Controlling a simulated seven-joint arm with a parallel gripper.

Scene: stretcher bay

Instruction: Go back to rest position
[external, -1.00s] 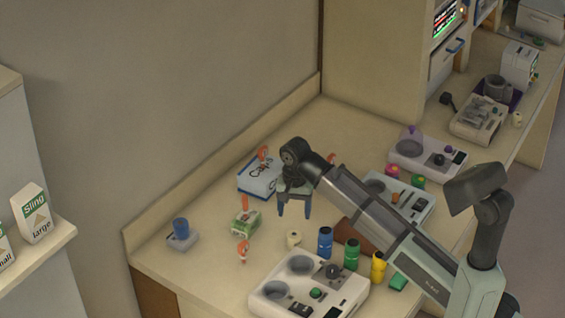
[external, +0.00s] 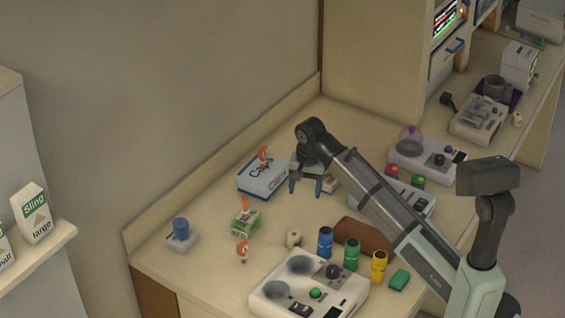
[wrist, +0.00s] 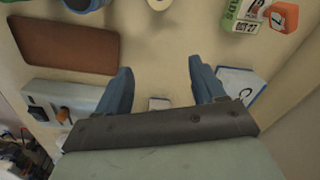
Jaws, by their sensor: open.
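My gripper (external: 305,186) hangs above the worktop (external: 215,275), pointing down, with its two blue fingers apart. Nothing is between them in the external view. In the wrist view my gripper (wrist: 162,92) shows its fingers spread wide. A small pale block (wrist: 159,103) lies on the worktop below, seen between the fingers. The white and blue box marked "Caps" (external: 262,178) is just left of my gripper, apart from it, with an orange-red item on top. My forearm hides part of the worktop behind it.
A brown pad (external: 362,238) lies right of my gripper. Blue, green and yellow bottles (external: 351,254) stand in front, near a white device with round wells (external: 300,290). A green and white box (external: 246,221) and a blue-topped device (external: 181,236) are left. The left front worktop is mostly clear.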

